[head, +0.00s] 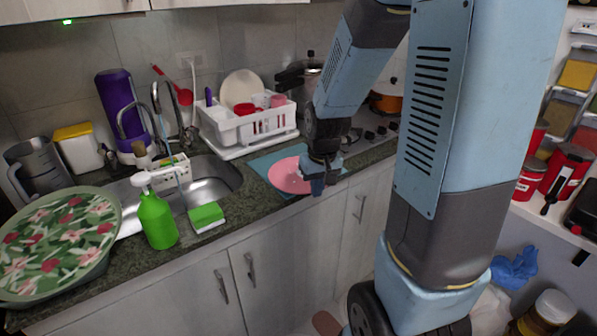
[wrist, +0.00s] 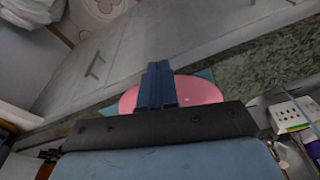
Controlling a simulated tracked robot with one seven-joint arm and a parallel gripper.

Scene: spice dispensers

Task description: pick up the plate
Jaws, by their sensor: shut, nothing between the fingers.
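A pink plate (head: 288,175) lies on a teal mat (head: 262,163) on the dark green counter, right of the sink. My gripper (head: 318,188) is at the plate's right edge in the head view and covers part of it. In the wrist view the pink plate (wrist: 198,90) shows on both sides of my gripper (wrist: 156,68), whose blue fingers are together over it. The fingers hold nothing. I cannot tell whether they touch the plate. Another plate, cream coloured (head: 241,88), stands upright in the dish rack.
A white dish rack (head: 240,130) stands behind the mat. The sink (head: 215,178), a green soap bottle (head: 157,218) and a green sponge (head: 206,217) are to the left. An orange pot (head: 386,103) is on the stove behind. The counter's front edge is close to the plate.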

